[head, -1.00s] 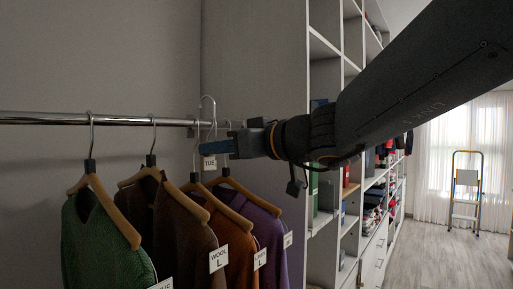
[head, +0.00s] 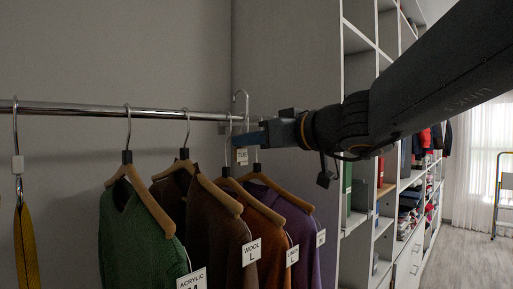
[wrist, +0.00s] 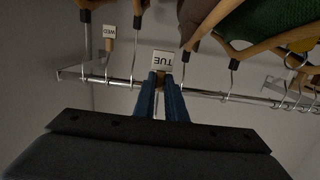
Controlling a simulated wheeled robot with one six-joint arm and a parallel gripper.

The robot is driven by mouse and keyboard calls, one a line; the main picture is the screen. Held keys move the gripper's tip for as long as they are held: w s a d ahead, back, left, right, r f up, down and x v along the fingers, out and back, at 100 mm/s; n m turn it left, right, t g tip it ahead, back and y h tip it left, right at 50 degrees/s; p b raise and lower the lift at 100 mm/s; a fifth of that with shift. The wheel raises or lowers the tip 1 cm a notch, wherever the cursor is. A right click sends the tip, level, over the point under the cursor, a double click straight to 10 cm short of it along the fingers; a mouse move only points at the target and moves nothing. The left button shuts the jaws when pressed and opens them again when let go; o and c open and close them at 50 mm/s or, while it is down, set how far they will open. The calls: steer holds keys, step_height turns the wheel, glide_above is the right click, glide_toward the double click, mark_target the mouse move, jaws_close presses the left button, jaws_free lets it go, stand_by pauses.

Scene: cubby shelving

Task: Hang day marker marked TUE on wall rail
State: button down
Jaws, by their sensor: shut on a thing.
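My gripper (head: 240,138) is shut on the day marker marked TUE (head: 242,157), a small white tag with a tall metal hook. The tag also shows upside down in the wrist view (wrist: 163,62), just beyond the fingertips. The top of the hook stands above the wall rail (head: 75,110), a chrome bar, near its right end. I cannot tell whether the hook is in front of the rail or over it. In the wrist view the rail (wrist: 205,93) crosses close behind the fingers.
A green sweater (head: 135,240), brown, orange and purple sweaters (head: 308,262) hang left of and below my gripper. A WED marker (wrist: 109,31) is near the rail. A yellow item (head: 26,250) hangs at far left. Shelving (head: 362,80) stands right.

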steer(key=f+b+x, duration=0.1)
steer(key=b+x, duration=1.1)
steer(key=x, duration=0.2)
stand_by(1.1)
steer(key=shift+s+f, duration=0.1)
steer(key=shift+s, duration=0.05)
steer(key=c, duration=1.7)
jaws_free()
steer(key=shift+d+b, duration=0.1)
steer(key=shift+b, duration=0.2)
